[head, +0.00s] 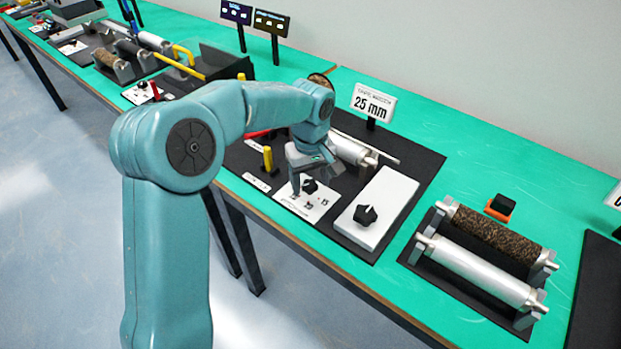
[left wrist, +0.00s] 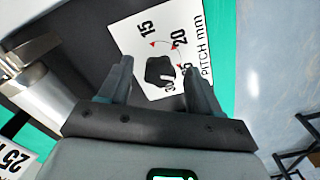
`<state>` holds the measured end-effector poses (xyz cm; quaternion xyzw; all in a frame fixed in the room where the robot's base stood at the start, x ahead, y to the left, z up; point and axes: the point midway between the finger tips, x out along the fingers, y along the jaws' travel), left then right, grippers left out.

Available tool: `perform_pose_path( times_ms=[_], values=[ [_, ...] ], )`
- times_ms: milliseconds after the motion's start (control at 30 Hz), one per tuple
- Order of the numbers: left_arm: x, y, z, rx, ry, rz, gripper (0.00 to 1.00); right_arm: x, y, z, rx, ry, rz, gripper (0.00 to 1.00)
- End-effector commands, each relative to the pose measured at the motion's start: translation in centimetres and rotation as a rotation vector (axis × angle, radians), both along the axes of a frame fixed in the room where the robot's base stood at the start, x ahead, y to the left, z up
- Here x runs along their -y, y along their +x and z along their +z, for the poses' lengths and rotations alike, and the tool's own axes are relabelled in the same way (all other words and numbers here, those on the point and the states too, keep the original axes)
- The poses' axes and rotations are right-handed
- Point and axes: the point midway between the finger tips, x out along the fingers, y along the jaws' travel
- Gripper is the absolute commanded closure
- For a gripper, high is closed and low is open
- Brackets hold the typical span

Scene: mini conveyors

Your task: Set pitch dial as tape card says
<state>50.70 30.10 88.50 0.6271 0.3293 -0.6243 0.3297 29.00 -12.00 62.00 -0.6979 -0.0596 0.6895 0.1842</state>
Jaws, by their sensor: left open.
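The tape card (head: 373,103) stands upright behind the station and reads 25 mm. The black pitch dial (head: 310,186) sits on a white plate (head: 318,206) near the table's front edge. In the left wrist view the dial (left wrist: 157,71) lies between my fingers, with 15 and 20 readable on its plate (left wrist: 145,28) beside "PITCH mm". Other numbers are partly covered by a finger. A pale mark shows on the dial's lower right, but I cannot tell its exact setting. My left gripper (head: 308,180) is open over the dial; contact is unclear. My right gripper is out of view.
A white block with a larger black knob (head: 366,214) is right of the dial plate. A yellow handle (head: 268,159) stands to its left. A metal roller (head: 352,148) is behind. A stand with a cork roller and a metal roller (head: 481,270) is farther right.

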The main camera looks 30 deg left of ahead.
Motion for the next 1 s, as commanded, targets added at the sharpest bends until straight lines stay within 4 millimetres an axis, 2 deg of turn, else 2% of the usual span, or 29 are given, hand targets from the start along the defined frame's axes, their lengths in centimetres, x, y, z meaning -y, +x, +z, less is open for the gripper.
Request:
perform_pose_path(
  times_ms=[133, 267, 500, 700, 833, 1000],
  values=[
    [0.0, 0.0, 0.4, 0.0, 0.0, 0.0, 0.36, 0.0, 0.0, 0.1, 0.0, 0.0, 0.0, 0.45],
    [0.0, 0.0, 2.4, 0.003, 0.001, 0.0, 0.36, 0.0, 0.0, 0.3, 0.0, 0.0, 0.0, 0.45],
    [0.1, 0.0, 8.9, 0.005, -0.001, -0.001, 0.36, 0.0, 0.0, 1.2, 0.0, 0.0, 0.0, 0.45],
    [0.1, 0.0, 13.5, 0.004, 0.0, 0.0, 0.36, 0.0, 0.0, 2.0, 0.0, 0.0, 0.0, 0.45],
    [0.0, 0.0, 15.4, 0.002, 0.0, 0.0, 0.36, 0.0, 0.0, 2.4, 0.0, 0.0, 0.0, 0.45],
    [0.0, -0.1, 16.3, 0.001, -0.001, 0.0, 0.36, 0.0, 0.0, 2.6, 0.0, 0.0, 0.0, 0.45]
  ],
)
